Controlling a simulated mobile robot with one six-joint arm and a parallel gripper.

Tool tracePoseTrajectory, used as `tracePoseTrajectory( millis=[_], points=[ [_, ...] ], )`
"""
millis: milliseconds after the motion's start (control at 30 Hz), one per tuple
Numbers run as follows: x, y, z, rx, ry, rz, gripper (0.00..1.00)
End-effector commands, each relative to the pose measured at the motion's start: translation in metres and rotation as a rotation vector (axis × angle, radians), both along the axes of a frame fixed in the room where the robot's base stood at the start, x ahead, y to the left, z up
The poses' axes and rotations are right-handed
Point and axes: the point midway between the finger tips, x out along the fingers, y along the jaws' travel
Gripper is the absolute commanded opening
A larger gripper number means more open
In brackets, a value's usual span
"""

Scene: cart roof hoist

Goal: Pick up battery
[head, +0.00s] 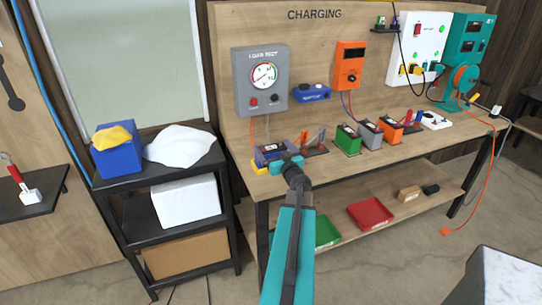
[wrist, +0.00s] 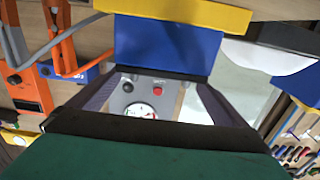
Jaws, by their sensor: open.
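A blue battery (head: 272,148) stands at the left front of the charging bench, at a yellow base (head: 259,168). My gripper (head: 287,165) is at the battery's near side and partly hides it. In the wrist view, the blue battery (wrist: 168,45) shows large between and beyond my open fingers (wrist: 160,82), with the yellow base (wrist: 190,14) above it in the picture. I cannot tell whether the fingers touch it. A green battery (head: 347,140), a grey battery (head: 368,132) and an orange battery (head: 390,129) stand in a row to the right.
A black shelf (head: 135,180) stands left of the bench. Green and red trays (head: 370,213) lie on the lower shelf.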

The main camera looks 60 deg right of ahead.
Motion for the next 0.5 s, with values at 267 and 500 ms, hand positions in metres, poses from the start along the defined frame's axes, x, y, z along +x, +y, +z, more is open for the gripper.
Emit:
tracePoseTrajectory(
  millis=[267, 500],
  points=[
    [0.0057, -0.0037, -0.0002, 0.0, 0.0, 0.0, 0.97],
    [0.0062, -0.0036, -0.0002, 0.0, 0.0, 0.0, 0.97]
  ],
)
